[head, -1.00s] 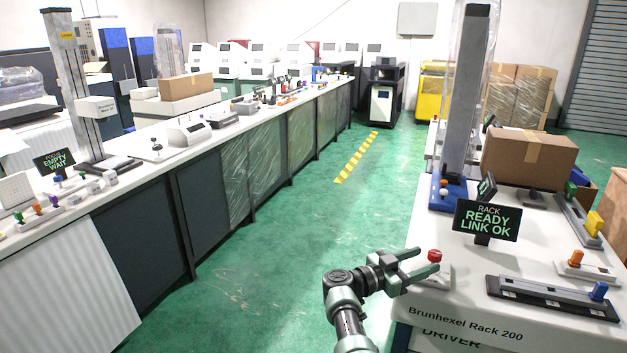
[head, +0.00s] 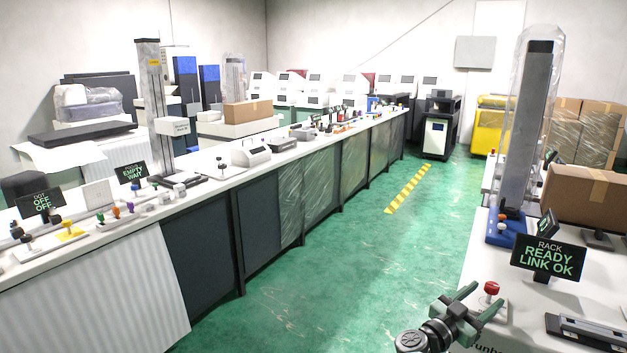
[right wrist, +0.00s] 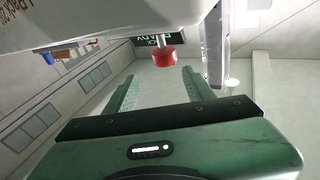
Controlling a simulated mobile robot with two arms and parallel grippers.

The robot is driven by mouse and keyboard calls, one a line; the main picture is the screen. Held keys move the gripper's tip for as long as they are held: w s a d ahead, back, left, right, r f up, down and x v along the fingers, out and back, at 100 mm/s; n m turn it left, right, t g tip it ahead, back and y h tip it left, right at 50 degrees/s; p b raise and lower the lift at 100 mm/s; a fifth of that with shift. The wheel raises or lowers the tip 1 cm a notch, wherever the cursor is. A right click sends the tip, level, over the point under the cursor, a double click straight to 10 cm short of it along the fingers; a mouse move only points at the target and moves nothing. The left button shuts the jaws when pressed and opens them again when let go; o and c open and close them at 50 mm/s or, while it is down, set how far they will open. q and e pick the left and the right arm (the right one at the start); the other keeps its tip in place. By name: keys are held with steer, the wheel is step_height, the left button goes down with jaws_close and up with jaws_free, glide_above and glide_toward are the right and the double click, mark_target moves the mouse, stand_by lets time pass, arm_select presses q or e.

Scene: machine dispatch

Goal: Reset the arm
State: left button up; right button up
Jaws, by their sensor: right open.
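My right gripper (head: 470,306) is open and empty at the left edge of the rack table (head: 485,255). A red mushroom button (head: 491,288) on a pale base stands on that table, just right of the fingertips. In the right wrist view the red button (right wrist: 165,57) shows beyond and between the two open green fingers (right wrist: 152,92). The gripper appears apart from it. The rack sign (head: 548,259) behind it reads "RACK READY LINK OK". My left gripper is not in view.
A long bench (head: 215,190) runs along the left, with a sign (head: 131,172) reading "EMPTY WAIT" and another (head: 41,203) reading "OFF". A wrapped column (head: 530,130) and a cardboard box (head: 592,196) stand on the rack table. The green floor (head: 340,265) between is clear.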

steer(key=n+t+y, duration=0.1)
steer(key=t, duration=0.1)
steer(key=n+t+y, duration=0.1)
steer(key=n+t, duration=0.1)
steer(key=shift+w+a, duration=0.1)
steer(key=shift+w, duration=0.1)
steer(key=s+a+f+n+y, duration=1.2)
steer(key=s+a+y, duration=0.2)
steer(key=a+y, duration=0.2)
steer(key=s+a+f+g, duration=0.2)
steer(key=s+g, duration=0.3)
steer(key=s, duration=0.9)
steer(key=s+a+f+g, duration=0.25)
steer(key=s+g, duration=0.25)
steer(key=s, duration=0.9)
step_height(320, 180, down, 26)
steer(key=s+d+g, duration=0.1)
steer(key=s+g, duration=0.1)
steer(key=s, duration=0.1)
steer(key=s+d+f+g, duration=0.1)
steer(key=s+d+f, duration=0.2)
steer(key=s+f, duration=1.3)
steer(key=shift+s+h, duration=0.2)
steer(key=shift+h, duration=0.2)
